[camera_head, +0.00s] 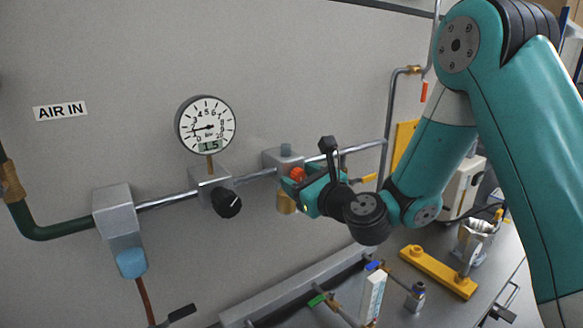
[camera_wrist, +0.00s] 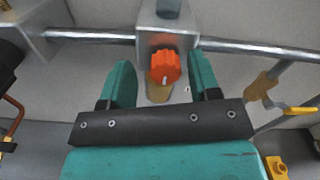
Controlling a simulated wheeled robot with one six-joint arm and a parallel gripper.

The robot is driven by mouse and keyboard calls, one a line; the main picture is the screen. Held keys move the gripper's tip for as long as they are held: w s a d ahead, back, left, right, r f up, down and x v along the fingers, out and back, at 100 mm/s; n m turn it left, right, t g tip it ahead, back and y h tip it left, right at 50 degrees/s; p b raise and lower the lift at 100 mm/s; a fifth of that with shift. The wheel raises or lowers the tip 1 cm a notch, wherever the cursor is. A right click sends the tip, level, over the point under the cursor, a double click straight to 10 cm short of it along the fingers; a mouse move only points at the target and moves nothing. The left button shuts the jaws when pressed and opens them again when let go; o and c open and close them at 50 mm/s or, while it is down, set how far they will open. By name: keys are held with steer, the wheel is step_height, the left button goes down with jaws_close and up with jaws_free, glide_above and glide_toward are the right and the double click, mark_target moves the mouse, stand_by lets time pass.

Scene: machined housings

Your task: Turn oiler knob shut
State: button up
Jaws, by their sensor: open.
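The orange oiler knob (camera_wrist: 165,67) sits on the front of a grey block (camera_wrist: 167,40) on the air pipe, above a brass bowl (camera_wrist: 160,90). It also shows in the head view as a small orange spot (camera_head: 297,174), partly covered by my gripper. My gripper (camera_wrist: 162,80) is open, with one teal finger to the left of the knob and one to the right. Neither finger appears to touch the knob. In the head view my gripper (camera_head: 300,188) is right in front of the oiler block (camera_head: 283,158).
To the left along the pipe are a black regulator knob (camera_head: 227,203), a round gauge (camera_head: 206,125) and a grey filter block (camera_head: 115,212). A yellow-handled valve (camera_wrist: 300,110) is to the right. Below are a yellow bar (camera_head: 438,272) and a bench with small parts.

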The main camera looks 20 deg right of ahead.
steer(key=shift+w, duration=0.35)
steer(key=shift+d, duration=0.1)
steer(key=shift+d, duration=0.1)
steer(key=c, duration=0.9)
